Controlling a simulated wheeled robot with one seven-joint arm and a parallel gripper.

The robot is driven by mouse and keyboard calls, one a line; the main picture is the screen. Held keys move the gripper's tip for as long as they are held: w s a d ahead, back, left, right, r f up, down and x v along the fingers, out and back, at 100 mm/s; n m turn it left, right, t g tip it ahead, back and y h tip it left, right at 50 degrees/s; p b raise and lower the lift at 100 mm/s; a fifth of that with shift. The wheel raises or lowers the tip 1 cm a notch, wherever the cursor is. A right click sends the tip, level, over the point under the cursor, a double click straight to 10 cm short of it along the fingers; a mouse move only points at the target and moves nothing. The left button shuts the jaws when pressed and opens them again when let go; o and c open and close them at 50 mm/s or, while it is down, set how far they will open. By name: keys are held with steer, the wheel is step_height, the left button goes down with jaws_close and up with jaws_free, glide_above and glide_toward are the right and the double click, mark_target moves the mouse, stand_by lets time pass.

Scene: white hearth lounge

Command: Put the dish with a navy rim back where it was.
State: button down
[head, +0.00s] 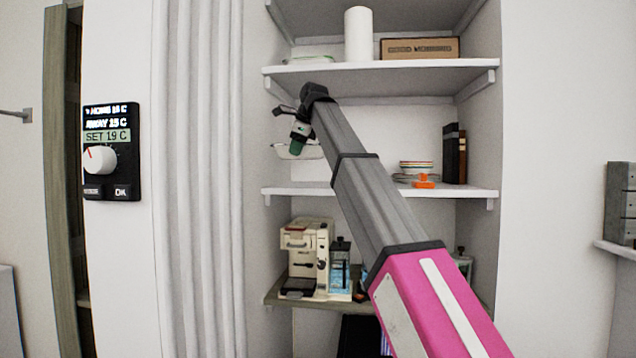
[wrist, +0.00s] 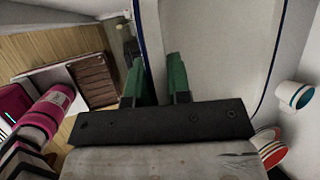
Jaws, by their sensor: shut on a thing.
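My gripper (head: 297,146), with green fingertips, is at the left side of the shelf niche, between the top and middle shelves. In the wrist view, my gripper (wrist: 158,85) is shut on the edge of a pale dish with a navy rim (wrist: 215,55).
On the middle shelf, a stack of striped dishes (head: 416,166), an orange object (head: 425,182) and dark books (head: 455,153) stand right. Its left part looks clear. The top shelf (head: 380,66) is close above my gripper. A coffee machine (head: 305,258) stands below.

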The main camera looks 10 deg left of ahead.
steer(key=w+d+f, duration=0.1)
steer(key=w+f, duration=0.1)
steer(key=w+d+f, duration=0.1)
steer(key=w+d, duration=0.1)
steer(key=w, duration=0.1)
steer(key=w+d+f, duration=0.2)
steer(key=w, duration=0.1)
steer(key=shift+d+f, duration=0.1)
steer(key=shift+f, duration=2.25)
steer(key=c, duration=1.3)
jaws_free()
steer(key=shift+c, duration=0.2)
steer(key=v, duration=1.2)
steer(key=shift+s, duration=0.1)
